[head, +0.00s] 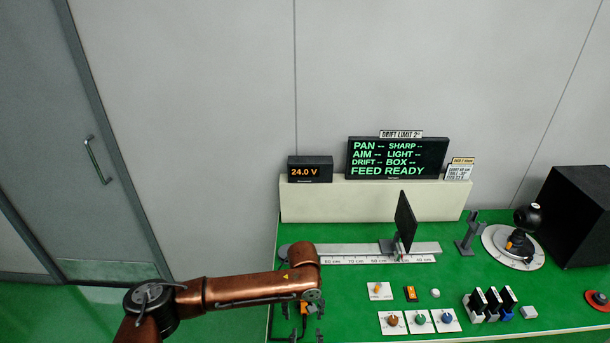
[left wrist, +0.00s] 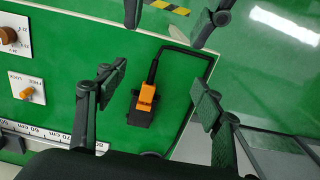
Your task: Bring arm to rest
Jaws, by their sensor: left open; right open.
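My left arm (head: 245,288), copper coloured, reaches in from the left over the near left part of the green bench. Its gripper (head: 304,330) points down and is partly cut off by the bottom edge. In the left wrist view the gripper (left wrist: 160,92) is open, with its fingers spread apart. An orange and black plug (left wrist: 146,103) with a black cable lies on the bench between the fingers in that picture. I cannot tell its distance from them. My right gripper is not in view.
A ruled rail (head: 350,252) with a dark upright panel (head: 405,222) crosses the bench. Knobs (head: 419,320), several small blocks (head: 490,303), a black box (head: 578,215) and a round dial base (head: 530,256) stand further right. Display screens (head: 397,158) are behind. Open floor (head: 205,300) lies left.

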